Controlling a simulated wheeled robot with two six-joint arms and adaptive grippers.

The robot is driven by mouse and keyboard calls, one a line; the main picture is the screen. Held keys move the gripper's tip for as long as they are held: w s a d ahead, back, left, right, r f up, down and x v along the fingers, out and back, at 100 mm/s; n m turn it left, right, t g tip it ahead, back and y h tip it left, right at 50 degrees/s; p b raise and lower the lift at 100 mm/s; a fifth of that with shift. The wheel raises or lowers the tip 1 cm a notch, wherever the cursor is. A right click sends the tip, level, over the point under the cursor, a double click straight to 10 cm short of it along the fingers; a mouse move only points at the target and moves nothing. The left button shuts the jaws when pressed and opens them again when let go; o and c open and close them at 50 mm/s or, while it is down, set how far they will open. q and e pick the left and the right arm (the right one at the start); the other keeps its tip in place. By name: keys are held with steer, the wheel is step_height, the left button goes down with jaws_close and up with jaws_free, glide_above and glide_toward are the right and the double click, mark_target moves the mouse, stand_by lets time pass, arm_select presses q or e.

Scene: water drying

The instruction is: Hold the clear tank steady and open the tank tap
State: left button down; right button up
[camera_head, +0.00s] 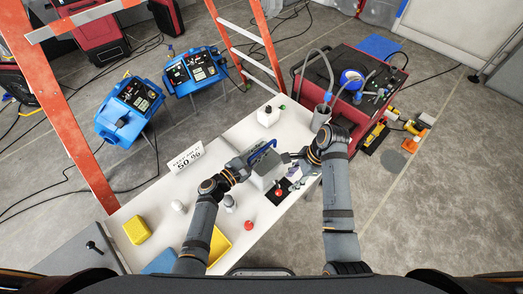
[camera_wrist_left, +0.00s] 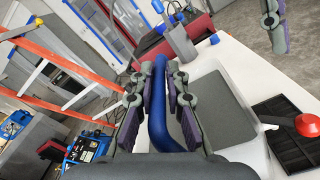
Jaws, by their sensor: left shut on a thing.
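A grey box-like tank (camera_head: 262,181) with a blue handle (camera_head: 263,151) stands on the white table. In the left wrist view, its flat grey side (camera_wrist_left: 222,112) shows beside the curved blue handle (camera_wrist_left: 158,105). My left gripper (camera_head: 249,161) is shut on the blue handle, with a finger on each side of it in the wrist view (camera_wrist_left: 160,90). My right gripper (camera_head: 288,157) is just right of the tank, apart from the handle; its fingers show partly at the wrist view's top right (camera_wrist_left: 275,20).
A black tray (camera_head: 288,187) with a red-knobbed item (camera_wrist_left: 308,125) lies right of the tank. A grey cup (camera_head: 320,117) stands at the table's far right end. A sign (camera_head: 186,159), yellow block (camera_head: 137,230) and red ball (camera_head: 250,226) are nearer. An orange ladder (camera_head: 62,110) stands left.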

steer(key=shift+c, duration=0.2)
